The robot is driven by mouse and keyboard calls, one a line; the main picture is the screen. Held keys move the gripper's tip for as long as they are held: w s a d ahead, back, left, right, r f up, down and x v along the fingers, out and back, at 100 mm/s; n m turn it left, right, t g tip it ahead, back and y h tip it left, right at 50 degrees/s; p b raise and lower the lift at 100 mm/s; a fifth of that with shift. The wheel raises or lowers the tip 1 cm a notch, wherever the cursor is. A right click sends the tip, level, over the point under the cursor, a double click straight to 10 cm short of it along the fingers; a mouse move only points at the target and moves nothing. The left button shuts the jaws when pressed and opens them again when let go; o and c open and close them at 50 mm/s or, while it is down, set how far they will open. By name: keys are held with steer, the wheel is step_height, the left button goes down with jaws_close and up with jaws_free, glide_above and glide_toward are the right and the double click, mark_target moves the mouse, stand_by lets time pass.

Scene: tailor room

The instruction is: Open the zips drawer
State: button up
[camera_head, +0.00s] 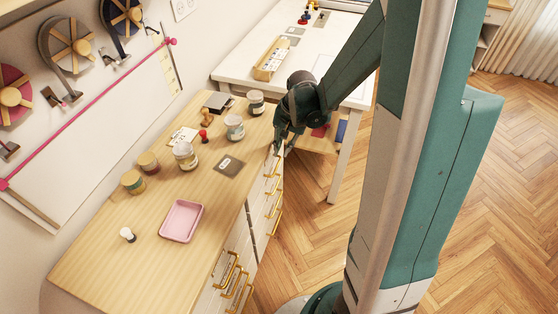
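A wooden-topped cabinet (95,255) has white drawer fronts with brass handles in two stacks. The far stack (262,194) is close to my gripper, and the near stack (222,290) is lower in the picture. I cannot read any drawer label, so I cannot tell which is the zips drawer. My gripper (279,150) points down at the cabinet's front edge, by the top of the far stack. It is dark and small here; whether its fingers are open, or touch a handle, cannot be told. No drawer is clearly pulled out.
A pink tray (163,231), several jars including a white-lidded one (184,158), and a dark card (229,166) are on the cabinet top. A white table (228,70) stands behind, with a wooden tray (272,61). Open wood floor (305,225) lies in front of the drawers.

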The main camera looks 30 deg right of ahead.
mark_target(278, 164)
steer(key=shift+f, duration=0.1)
stand_by(0.3)
steer(key=shift+w+a+f+b, duration=0.15)
steer(key=shift+f+b, duration=0.2)
steer(key=shift+f, duration=0.9)
steer(key=shift+w+a+f+b, duration=0.2)
steer(key=shift+f+b, duration=0.15)
steer(key=shift+f, duration=0.85)
steer(key=shift+w+a+f+b, duration=0.15)
steer(key=shift+f+b, duration=0.2)
steer(key=shift+f, duration=0.9)
jaws_close()
steer(key=shift+s+d, duration=0.1)
steer(key=s+d+b, duration=0.2)
steer(key=s+d, duration=1.8)
steer(key=shift+s, duration=0.2)
steer(key=shift+d, duration=0.1)
